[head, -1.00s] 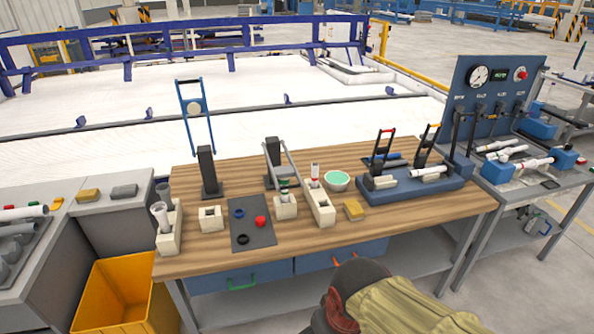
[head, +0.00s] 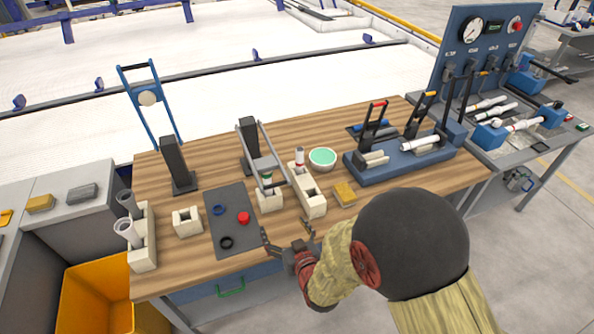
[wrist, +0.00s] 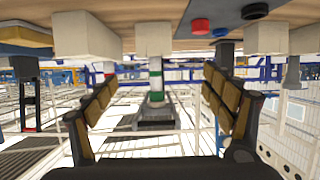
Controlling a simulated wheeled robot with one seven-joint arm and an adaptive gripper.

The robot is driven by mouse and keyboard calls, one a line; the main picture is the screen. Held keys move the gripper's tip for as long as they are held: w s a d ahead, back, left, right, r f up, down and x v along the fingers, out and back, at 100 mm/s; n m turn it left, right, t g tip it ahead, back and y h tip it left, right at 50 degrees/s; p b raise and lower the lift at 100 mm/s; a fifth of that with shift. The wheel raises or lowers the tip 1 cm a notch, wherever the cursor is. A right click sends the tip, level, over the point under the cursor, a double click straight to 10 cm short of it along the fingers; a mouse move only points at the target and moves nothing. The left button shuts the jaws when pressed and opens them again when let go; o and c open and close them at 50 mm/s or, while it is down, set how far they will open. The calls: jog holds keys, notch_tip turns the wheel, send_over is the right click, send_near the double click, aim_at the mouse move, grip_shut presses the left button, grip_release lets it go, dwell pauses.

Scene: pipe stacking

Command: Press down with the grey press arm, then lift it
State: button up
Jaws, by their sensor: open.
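The grey press arm (head: 272,147) is a frame hinged on a dark post (head: 249,140) in the middle of the workbench. It slopes down and forward over a cream block (head: 269,202). A white pipe with a green band (head: 266,179) stands in that block under the arm's front end. The pipe also shows upright between my fingers in the upside-down wrist view (wrist: 155,75). My gripper (head: 286,233) is open and empty at the bench's front edge, in front of the block and apart from the grey arm. Where the arm meets the pipe is too small to tell.
A second press with a raised blue arm (head: 148,98) stands to the left. A dark mat (head: 228,195) holds small rings.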

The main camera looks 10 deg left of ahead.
aim_at(275, 184)
notch_tip(275, 184, up, 9)
jog(key=w+t+y, duration=0.2)
jog(key=w+t, duration=0.1)
jog(key=t, duration=0.1)
jog(key=b+x, duration=0.1)
jog(key=x, duration=0.6)
jog(key=shift+w+a, duration=0.15)
jog(key=shift+a, duration=0.2)
jog(key=shift+c, duration=1.1)
jog(key=c, duration=1.2)
jog(key=shift+r, duration=0.15)
jog(key=shift+c, duration=0.2)
